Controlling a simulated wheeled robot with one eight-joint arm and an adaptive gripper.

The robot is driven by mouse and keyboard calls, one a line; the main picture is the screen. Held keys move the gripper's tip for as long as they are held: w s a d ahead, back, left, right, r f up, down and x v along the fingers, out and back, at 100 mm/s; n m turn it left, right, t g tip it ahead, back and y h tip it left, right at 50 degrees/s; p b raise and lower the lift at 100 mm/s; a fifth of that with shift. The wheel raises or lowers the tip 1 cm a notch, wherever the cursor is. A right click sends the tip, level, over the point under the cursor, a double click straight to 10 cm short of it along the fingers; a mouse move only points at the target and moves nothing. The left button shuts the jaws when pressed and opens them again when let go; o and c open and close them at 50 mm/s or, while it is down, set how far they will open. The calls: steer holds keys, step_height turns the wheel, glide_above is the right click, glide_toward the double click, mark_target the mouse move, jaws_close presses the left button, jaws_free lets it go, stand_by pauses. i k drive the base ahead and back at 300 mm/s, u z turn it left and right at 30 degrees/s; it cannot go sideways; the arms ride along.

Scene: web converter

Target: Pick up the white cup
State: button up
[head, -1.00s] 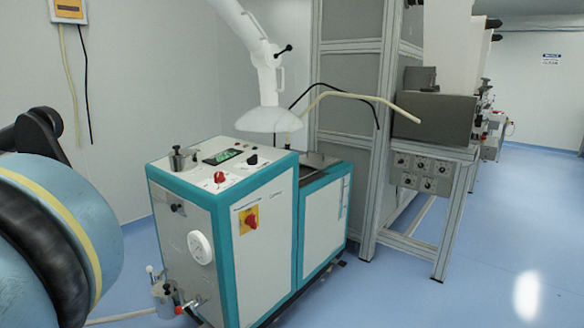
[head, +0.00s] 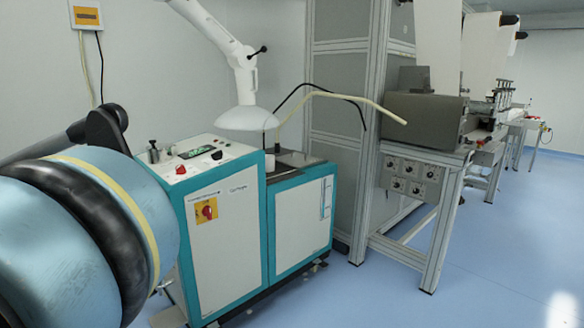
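I cannot make out a white cup in the head view. The white dome-shaped piece (head: 246,119) over the cabinet is an extraction hood on a jointed arm, not a cup. My gripper is not in view, so I cannot see its state.
A large blue, black and yellow-striped roll-like body (head: 135,205) fills the left foreground. A teal and white cabinet (head: 225,245) stands behind it. A grey metal frame machine (head: 425,125) stands right of the cabinet. The blue floor (head: 490,250) at right is clear.

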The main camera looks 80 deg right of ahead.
mark_target(269, 159)
steer(key=u, duration=0.05)
steer(key=k, duration=1.5)
steer(key=z, duration=2.3)
steer(key=i, duration=1)
steer(key=z, duration=0.05)
steer(key=k, duration=0.65)
steer(key=u, duration=0.05)
